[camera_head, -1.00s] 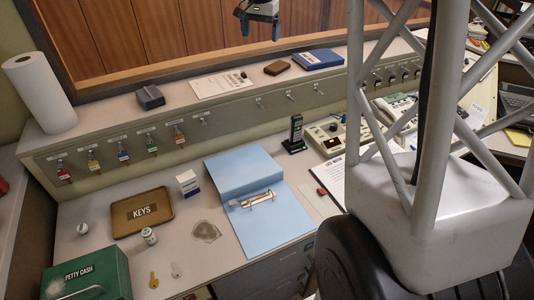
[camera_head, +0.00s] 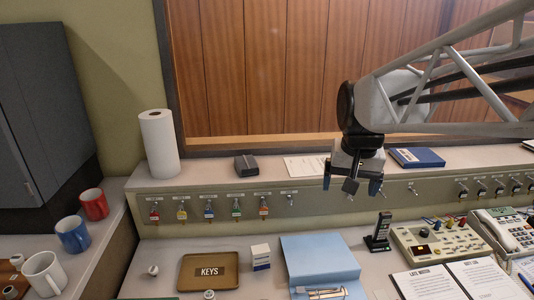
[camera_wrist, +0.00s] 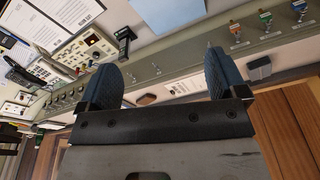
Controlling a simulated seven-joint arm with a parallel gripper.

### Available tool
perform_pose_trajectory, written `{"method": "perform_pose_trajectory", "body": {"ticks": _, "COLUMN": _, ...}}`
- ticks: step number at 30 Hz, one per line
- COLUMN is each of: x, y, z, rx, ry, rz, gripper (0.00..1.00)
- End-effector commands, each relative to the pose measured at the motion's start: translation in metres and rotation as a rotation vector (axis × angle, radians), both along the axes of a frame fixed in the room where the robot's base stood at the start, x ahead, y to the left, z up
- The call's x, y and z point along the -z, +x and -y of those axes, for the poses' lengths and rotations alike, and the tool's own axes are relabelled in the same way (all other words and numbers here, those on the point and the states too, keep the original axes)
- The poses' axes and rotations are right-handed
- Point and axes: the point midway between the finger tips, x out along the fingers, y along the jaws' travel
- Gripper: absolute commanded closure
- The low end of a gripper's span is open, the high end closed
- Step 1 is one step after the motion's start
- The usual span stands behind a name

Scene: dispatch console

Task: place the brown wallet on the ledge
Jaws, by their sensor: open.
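The brown wallet (camera_wrist: 147,99) lies on the ledge, in the wrist view between and beyond my fingers. In the head view my gripper and wrist hide the wallet. The pale ledge (camera_head: 215,174) runs along the back above the key-hook panel; it also shows in the wrist view (camera_wrist: 182,88). My gripper (camera_head: 351,186) hangs in front of the ledge, left of the blue book. Its two blue fingers stand apart, with nothing held between them in the wrist view (camera_wrist: 162,68).
On the ledge are a paper towel roll (camera_head: 159,144), a dark grey box (camera_head: 246,163), a paper sheet (camera_head: 304,166) and a blue book (camera_head: 417,157). Below stand a black handset (camera_head: 379,232), a blue binder (camera_head: 318,257) and a keys tray (camera_head: 208,271).

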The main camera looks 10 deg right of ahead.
Motion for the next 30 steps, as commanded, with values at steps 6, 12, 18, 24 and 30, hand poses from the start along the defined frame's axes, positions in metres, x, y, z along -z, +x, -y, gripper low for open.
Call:
{"method": "perform_pose_trajectory", "body": {"ticks": 6, "x": 0.023, "y": -0.066, "z": -0.021, "rx": -0.114, "ry": -0.017, "rz": 0.023, "gripper": 0.09}}
{"method": "perform_pose_trajectory", "body": {"ticks": 12, "x": 0.048, "y": -0.116, "z": -0.033, "rx": -0.209, "ry": -0.032, "rz": 0.041, "gripper": 0.09}}
{"method": "perform_pose_trajectory", "body": {"ticks": 18, "x": 0.065, "y": -0.144, "z": -0.039, "rx": -0.264, "ry": -0.041, "rz": 0.053, "gripper": 0.09}}
{"method": "perform_pose_trajectory", "body": {"ticks": 24, "x": 0.07, "y": -0.151, "z": -0.04, "rx": -0.278, "ry": -0.044, "rz": 0.054, "gripper": 0.09}}
{"method": "perform_pose_trajectory", "body": {"ticks": 30, "x": 0.069, "y": -0.15, "z": -0.04, "rx": -0.278, "ry": -0.044, "rz": 0.054, "gripper": 0.09}}
